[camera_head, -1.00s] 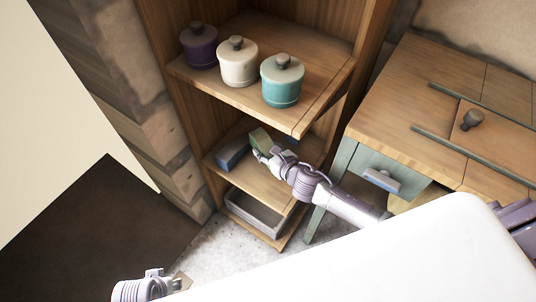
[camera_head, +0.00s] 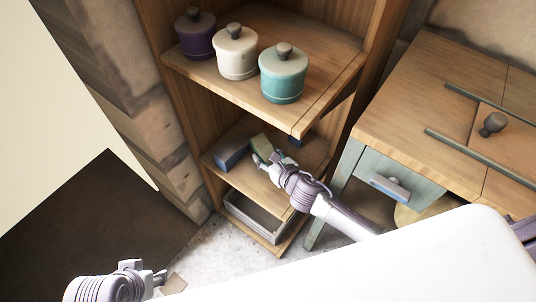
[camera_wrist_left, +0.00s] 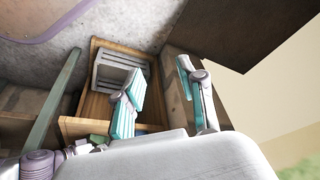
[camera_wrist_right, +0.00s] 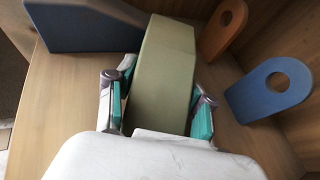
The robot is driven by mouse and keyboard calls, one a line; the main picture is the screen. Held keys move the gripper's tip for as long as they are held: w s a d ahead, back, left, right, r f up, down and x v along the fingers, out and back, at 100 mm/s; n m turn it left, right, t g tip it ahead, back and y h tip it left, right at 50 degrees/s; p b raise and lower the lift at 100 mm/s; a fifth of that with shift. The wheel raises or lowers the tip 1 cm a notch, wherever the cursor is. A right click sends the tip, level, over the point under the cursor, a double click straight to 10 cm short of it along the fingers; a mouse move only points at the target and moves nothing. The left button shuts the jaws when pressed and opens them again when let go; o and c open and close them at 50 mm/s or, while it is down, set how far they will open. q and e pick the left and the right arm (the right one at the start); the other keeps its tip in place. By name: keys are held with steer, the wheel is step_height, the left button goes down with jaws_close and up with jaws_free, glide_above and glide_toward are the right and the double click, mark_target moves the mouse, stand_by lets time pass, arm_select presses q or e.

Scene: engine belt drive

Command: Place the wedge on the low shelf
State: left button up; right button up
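A green wedge-shaped block (camera_head: 262,144) stands on the shelf board (camera_head: 262,184) below the jars. It shows large in the right wrist view (camera_wrist_right: 163,70). My right gripper (camera_head: 264,161) reaches in from the front. Its fingers (camera_wrist_right: 160,112) are open, one on each side of the block's near end, with a small gap at the left finger; contact at the right finger is unclear. My left gripper (camera_head: 161,280) is low at the bottom left of the head view. Its fingers (camera_wrist_left: 157,92) are open and empty.
A blue block (camera_head: 232,153) stands left of the green one. A blue piece with a hole (camera_wrist_right: 268,92) and an orange one (camera_wrist_right: 222,27) stand to its right. Several jars (camera_head: 236,52) stand above, a grey crate (camera_head: 256,218) below. A cabinet (camera_head: 400,125) is right.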

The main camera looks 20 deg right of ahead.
steer(key=shift+o, duration=1.4)
steer(key=shift+s+d+r, duration=0.1)
steer(key=shift+s+d, duration=0.05)
steer(key=shift+s, duration=0.1)
steer(key=p+v, duration=0.1)
steer(key=v, duration=0.1)
steer(key=shift+s+r, duration=0.25)
steer(key=shift+s, duration=0.1)
steer(key=p+v, duration=0.1)
steer(key=v, duration=0.7)
steer(key=shift+s+d+r+p, duration=0.1)
steer(key=shift+s+d+p, duration=0.1)
steer(key=shift+p, duration=0.2)
arm_select(q)
steer(key=x, duration=0.6)
steer(key=shift+d+f, duration=0.2)
steer(key=shift+f, duration=0.1)
steer(key=shift+s, duration=0.1)
